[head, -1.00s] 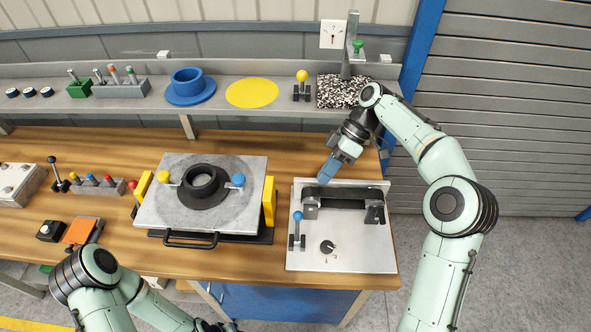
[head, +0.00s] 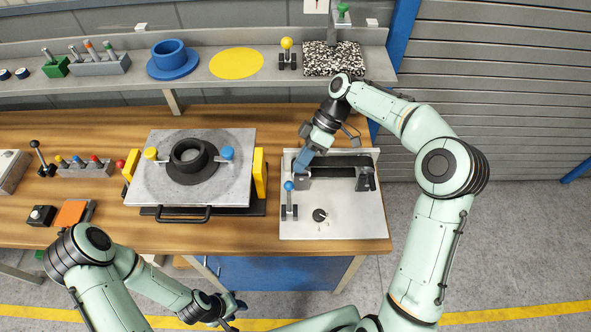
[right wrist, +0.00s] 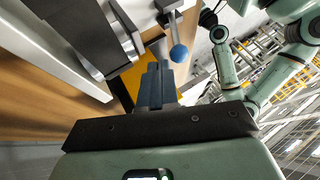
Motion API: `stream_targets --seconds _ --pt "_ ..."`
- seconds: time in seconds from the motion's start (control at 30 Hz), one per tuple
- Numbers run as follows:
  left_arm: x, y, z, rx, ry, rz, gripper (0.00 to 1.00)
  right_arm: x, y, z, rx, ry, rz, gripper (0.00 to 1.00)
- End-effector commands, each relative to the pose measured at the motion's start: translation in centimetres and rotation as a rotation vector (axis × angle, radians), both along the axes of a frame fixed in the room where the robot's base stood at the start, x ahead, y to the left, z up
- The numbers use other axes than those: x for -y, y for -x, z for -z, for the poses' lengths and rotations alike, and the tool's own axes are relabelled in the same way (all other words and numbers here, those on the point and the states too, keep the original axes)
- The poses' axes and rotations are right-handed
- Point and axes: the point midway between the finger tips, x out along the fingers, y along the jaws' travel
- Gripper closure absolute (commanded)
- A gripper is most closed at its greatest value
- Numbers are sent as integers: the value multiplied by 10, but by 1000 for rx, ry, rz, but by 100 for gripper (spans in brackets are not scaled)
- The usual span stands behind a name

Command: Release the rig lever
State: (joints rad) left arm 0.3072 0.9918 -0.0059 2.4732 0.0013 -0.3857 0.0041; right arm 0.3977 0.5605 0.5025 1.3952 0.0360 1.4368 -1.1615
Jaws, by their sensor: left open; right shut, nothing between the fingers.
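The rig is a pale panel (head: 345,223) with a black roller between two grey brackets at its back. Its lever has a blue ball knob (head: 289,186) on an upright stem in a dark base at the panel's left. My right gripper (head: 302,164) is shut and empty, its blue fingers pointing down just behind and slightly right of the knob. In the right wrist view the blue knob (right wrist: 179,53) shows just beyond the shut fingertips (right wrist: 155,68); I cannot tell whether they touch. My left gripper (head: 232,306) is open and low in front of the bench, away from the lever.
A black dial (head: 319,215) sits on the panel right of the lever. Left of it stands a grey plate fixture (head: 225,192) with yellow and blue knobs and a black ring. A shelf (head: 205,82) with other parts runs behind. Bare wood lies between fixture and panel.

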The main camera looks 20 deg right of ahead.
Motion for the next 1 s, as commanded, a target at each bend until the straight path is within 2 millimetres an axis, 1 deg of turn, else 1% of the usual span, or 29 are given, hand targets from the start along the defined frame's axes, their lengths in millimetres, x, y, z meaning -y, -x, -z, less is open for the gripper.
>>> stream_targets --seconds 0.03,0.1,0.3,0.7,0.77,0.9,1.0 --pt "0 0 0 0 0 0 57 -5 3 7 -3 1 -2 100" --pt "0 -1 -1 1 0 0 57 -10 5 13 -2 0 -1 100" --pt "0 -2 -2 2 0 0 57 -18 8 24 0 0 0 100" --pt "0 0 0 1 0 0 57 -19 9 25 5 1 1 100" --pt "0 3 2 -3 0 0 57 -19 9 25 16 5 1 100" --pt "0 16 13 -18 0 0 57 -19 12 25 71 22 1 100" --pt "0 20 16 -23 0 0 57 -20 13 24 98 29 1 100"
